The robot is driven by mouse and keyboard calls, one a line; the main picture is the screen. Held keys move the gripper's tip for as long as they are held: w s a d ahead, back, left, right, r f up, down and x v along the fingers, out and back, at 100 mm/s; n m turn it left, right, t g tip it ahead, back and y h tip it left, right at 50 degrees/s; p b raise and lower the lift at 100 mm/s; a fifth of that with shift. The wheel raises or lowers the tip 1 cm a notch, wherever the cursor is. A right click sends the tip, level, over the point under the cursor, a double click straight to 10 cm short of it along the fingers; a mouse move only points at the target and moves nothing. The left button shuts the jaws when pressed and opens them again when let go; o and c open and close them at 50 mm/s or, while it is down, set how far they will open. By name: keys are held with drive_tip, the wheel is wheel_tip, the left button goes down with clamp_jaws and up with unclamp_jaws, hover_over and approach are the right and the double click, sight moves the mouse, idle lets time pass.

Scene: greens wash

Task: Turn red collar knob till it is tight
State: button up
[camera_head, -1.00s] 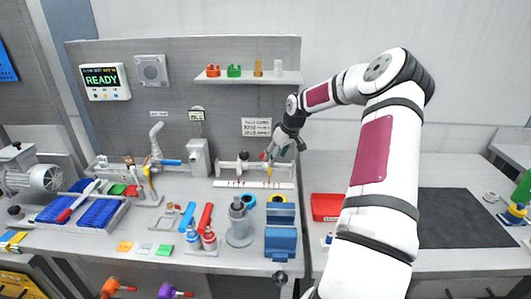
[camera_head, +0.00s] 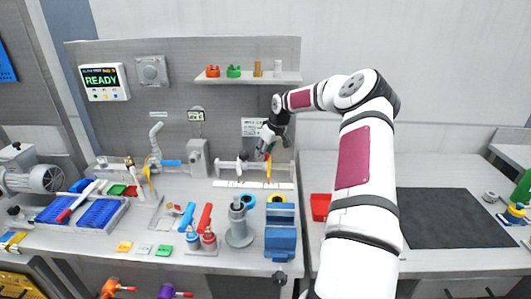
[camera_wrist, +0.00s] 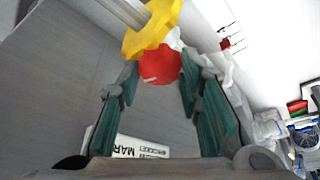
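The red collar knob (camera_head: 267,157) is on the pipe fitting at the back of the bench, at the upper end of a yellow part (camera_head: 269,171). In the wrist view the knob (camera_wrist: 160,65) is round, with a small pale mark, and the yellow lobed part (camera_wrist: 152,28) is beyond it. My gripper (camera_head: 268,146) is just above the knob. Its teal fingers (camera_wrist: 160,82) stand apart on either side of the knob, close to its edges. Whether they touch it is unclear.
A white pipe rail (camera_head: 228,184) runs along the back of the bench. A shelf (camera_head: 250,79) with small fittings hangs above. A blue vise (camera_head: 280,238) and a grey cylinder stand (camera_head: 238,225) are in front. The wall display (camera_head: 104,81) reads READY.

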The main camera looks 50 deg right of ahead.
drive_tip(key=shift+c, duration=1.2)
drive_tip(key=shift+n+y+b, duration=0.4)
drive_tip(key=shift+n+b, duration=0.05)
drive_tip(key=shift+n, duration=0.75)
drive_tip(key=o, duration=1.2)
drive_tip(key=shift+c, duration=0.2)
